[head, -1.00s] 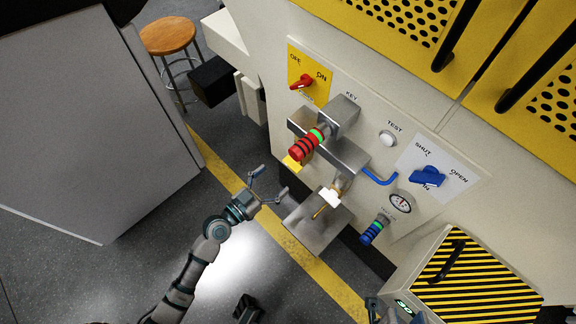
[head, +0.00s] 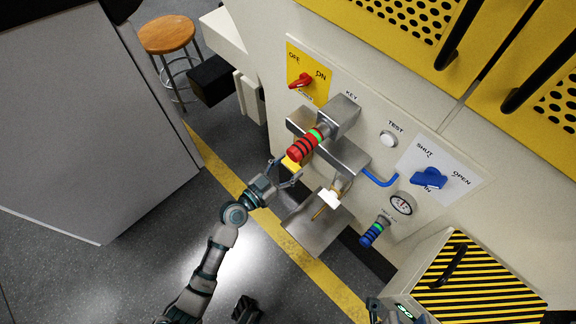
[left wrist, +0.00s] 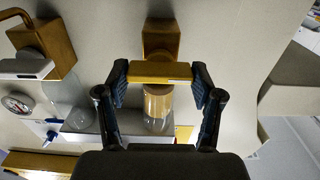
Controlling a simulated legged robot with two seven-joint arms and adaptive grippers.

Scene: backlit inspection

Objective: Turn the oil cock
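The oil cock appears to be the yellow bar handle (head: 291,163) below the red grip on the machine front. In the left wrist view the yellow handle (left wrist: 160,72) lies crosswise in front of a brass-coloured block (left wrist: 160,40), with a clear cylinder with amber contents (left wrist: 158,105) beside it. My left gripper (head: 285,174) is open, with one finger at each end of the handle. I cannot tell whether the pads touch it. My right gripper (head: 396,311) is at the bottom edge, partly cut off, its fingers seemingly apart and away from the handle.
A red banded grip (head: 302,147) and metal housing (head: 340,155) sit just above my left gripper. A blue handle (head: 429,177) and striped box (head: 475,285) stand further right.

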